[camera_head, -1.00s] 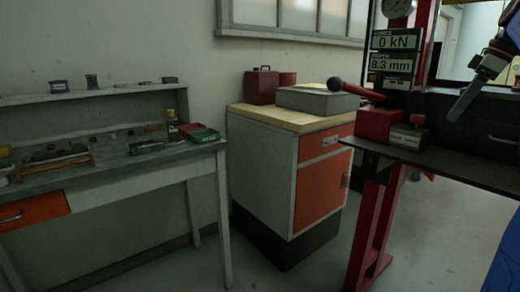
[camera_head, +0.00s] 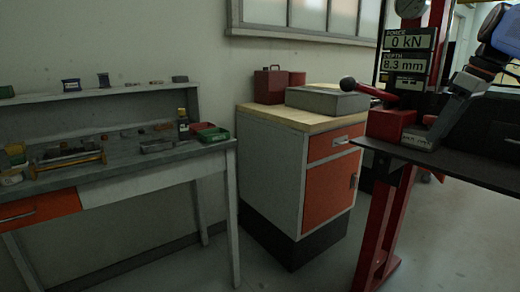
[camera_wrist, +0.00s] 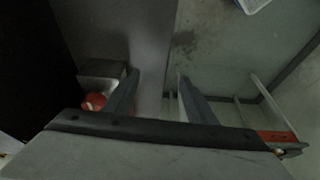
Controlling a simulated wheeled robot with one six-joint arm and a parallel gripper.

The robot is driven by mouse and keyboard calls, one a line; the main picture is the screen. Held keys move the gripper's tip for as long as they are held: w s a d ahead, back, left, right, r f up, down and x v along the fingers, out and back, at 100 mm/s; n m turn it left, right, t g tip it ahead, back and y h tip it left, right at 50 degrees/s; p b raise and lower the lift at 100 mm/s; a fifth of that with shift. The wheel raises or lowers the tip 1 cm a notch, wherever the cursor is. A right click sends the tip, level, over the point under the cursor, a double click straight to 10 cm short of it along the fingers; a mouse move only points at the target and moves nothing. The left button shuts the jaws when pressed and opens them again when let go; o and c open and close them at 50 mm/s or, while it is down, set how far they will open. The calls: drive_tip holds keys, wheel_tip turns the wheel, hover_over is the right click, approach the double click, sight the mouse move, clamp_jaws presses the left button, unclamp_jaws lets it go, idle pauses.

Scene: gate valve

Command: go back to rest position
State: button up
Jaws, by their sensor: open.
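My gripper (camera_wrist: 157,80) is open in the wrist view, its two dark fingers spread apart with nothing visible between them. In the head view my gripper (camera_head: 436,136) hangs at the right, tilted down. It overlaps the right side of the press's red box (camera_head: 391,123) in the picture; I cannot tell whether it touches. A grey block (camera_wrist: 101,70) and a round red part (camera_wrist: 95,101) show left of the fingers in the wrist view. No gate valve is clearly visible.
The press display (camera_head: 408,52) reads 0 kN and 8.3 mm above a dark table (camera_head: 450,168). A red lever (camera_head: 368,89) with a ball end sticks out left. An orange-fronted cabinet (camera_head: 331,190) and a cluttered workbench (camera_head: 150,172) stand left. Floor between them is open.

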drive_tip(key=s+a+f+m+h, duration=0.1)
drive_tip(key=s+a+f+m, duration=0.3)
drive_tip(key=s+a+f, duration=0.8)
drive_tip(key=s+a+f+m+t, duration=0.1)
drive_tip(key=s+a+f, duration=0.2)
drive_tip(key=f, duration=0.6)
drive_tip(key=s+a+f+m+h, duration=0.1)
drive_tip(key=s+a+f, duration=0.2)
drive_tip(key=s+f, duration=0.5)
drive_tip(key=shift+s+f+m+t, duration=0.15)
drive_tip(key=shift+f+m+t, duration=0.2)
drive_tip(key=shift+f, duration=0.5)
